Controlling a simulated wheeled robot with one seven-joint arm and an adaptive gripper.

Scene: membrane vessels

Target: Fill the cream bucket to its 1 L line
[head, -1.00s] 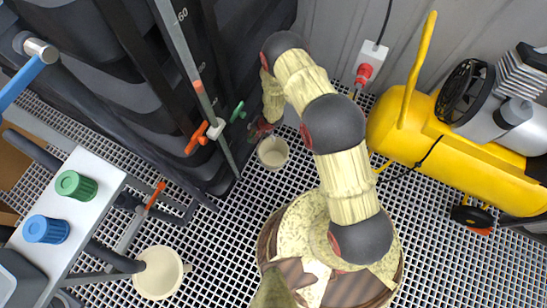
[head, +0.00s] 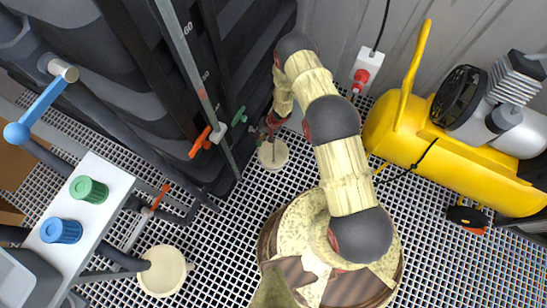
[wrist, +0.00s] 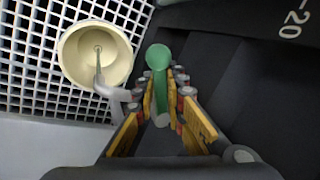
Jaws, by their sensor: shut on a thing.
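A round cream bucket (head: 277,159) stands on the grating by the dark tank, just below my gripper (head: 266,129). In the wrist view, the bucket (wrist: 70,50) is at the upper left, and a thin stream from a pale spout (wrist: 116,98) falls into it. The liquid height and the 1 L line cannot be read. In the wrist view my gripper (wrist: 164,112) is shut on a green lever (wrist: 158,62) beside the spout. In the head view the fingers are small and the held lever is unclear.
Another cream vessel (head: 163,272) stands lower left, near a red-handled valve (head: 161,194). A gauge strip (head: 188,62) with orange and green clips runs down the dark tank (head: 120,90). A yellow compressor (head: 420,145) stands right. Open grating lies between the two vessels.

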